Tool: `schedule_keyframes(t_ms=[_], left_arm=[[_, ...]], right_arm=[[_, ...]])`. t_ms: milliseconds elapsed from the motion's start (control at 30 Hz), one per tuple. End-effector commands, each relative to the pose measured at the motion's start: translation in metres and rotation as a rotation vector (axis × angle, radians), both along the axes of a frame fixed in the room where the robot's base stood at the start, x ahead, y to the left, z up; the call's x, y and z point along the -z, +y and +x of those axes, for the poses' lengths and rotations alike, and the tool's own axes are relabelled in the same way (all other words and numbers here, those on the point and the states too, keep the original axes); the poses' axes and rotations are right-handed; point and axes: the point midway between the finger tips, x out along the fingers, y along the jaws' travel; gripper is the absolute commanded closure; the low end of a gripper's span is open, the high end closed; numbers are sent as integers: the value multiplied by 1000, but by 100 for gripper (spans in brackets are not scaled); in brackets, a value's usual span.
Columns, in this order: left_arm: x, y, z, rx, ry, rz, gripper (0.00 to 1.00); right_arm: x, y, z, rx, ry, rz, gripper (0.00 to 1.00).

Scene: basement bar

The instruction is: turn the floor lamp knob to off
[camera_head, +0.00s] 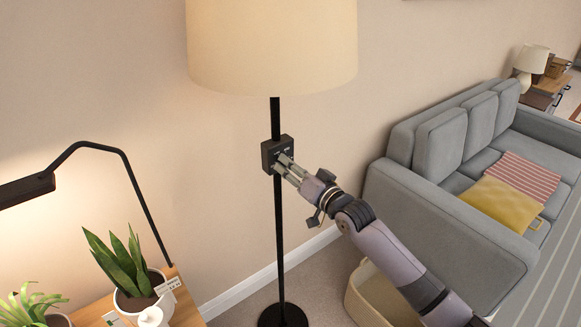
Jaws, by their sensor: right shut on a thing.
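The floor lamp (278,220) stands upright against the wall, with a thin black pole and a lit cream shade (272,45). A dark switch box (268,150) sits on the pole below the shade. My right gripper (283,164) reaches in from the lower right, its fingertips at the front of the box. It is shut on the knob there; the knob itself is mostly hidden by the fingers. The knob's setting is too small to read. My left gripper is not in view.
A grey sofa (400,205) stands at the right, with a woven basket (372,298) in front of it. A wooden surface (186,308) with a potted snake plant (122,262) and a lit black desk lamp (130,175) is at the lower left.

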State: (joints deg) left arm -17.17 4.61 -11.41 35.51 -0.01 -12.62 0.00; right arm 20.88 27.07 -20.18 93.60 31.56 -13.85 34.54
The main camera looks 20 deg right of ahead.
Motion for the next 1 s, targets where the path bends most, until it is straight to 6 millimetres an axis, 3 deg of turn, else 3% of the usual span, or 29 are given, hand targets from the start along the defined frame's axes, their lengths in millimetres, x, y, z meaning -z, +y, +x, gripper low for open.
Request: schedule_keyframes(t_ms=[600,1000], left_arm=[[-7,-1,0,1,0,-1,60],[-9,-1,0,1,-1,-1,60]], right_arm=[[1,-2,1,-1,-190,-533,100],[2,-2,1,0,-263,-734,100]])
